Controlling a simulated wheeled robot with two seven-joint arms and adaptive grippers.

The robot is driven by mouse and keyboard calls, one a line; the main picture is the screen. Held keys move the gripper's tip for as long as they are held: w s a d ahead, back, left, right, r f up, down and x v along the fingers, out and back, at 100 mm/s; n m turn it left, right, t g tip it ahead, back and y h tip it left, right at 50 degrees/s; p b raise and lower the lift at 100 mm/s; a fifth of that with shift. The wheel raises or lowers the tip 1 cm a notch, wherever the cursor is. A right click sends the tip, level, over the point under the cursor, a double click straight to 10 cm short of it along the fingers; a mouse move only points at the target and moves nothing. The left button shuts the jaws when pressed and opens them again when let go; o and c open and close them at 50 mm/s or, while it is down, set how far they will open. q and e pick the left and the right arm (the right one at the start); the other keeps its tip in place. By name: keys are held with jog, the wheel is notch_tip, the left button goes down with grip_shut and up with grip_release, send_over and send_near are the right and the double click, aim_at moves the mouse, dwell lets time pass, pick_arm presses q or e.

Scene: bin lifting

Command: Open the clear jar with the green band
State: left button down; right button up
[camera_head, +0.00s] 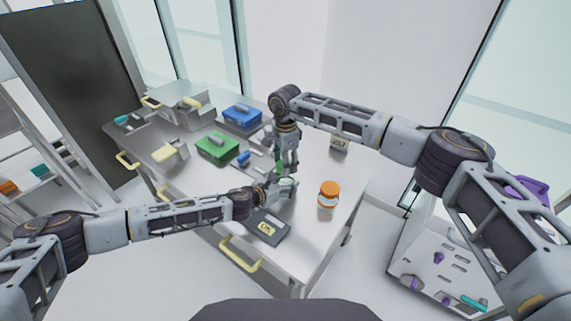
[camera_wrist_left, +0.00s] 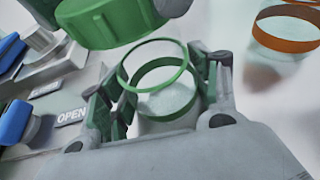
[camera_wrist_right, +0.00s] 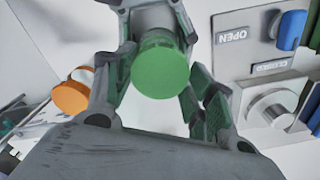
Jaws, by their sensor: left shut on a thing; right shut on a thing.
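The clear jar with the green band (camera_wrist_left: 168,100) stands upright between the fingers of my left gripper (camera_wrist_left: 160,75), which is shut on it. Its mouth shows open in the left wrist view. In the head view my left gripper (camera_head: 278,188) is over the table's right half. The green lid (camera_wrist_right: 160,68) is held in my right gripper (camera_wrist_right: 157,38), apart from the jar; it also shows in the left wrist view (camera_wrist_left: 105,24). In the head view my right gripper (camera_head: 288,160) points down just above the left one. The jar is mostly hidden there.
A jar with an orange lid (camera_head: 328,196) stands to the right on the table (camera_head: 308,240). A dark pad marked OK (camera_head: 268,228) lies in front. A green box (camera_head: 217,147) and a blue box (camera_head: 242,115) are behind to the left. A small labelled item (camera_head: 339,143) stands behind.

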jog(key=shift+r, duration=1.55)
pick_arm(q)
jog(key=shift+c, duration=1.5)
grip_release()
jog(key=shift+s+a, duration=0.1)
jog(key=shift+v, duration=5.9)
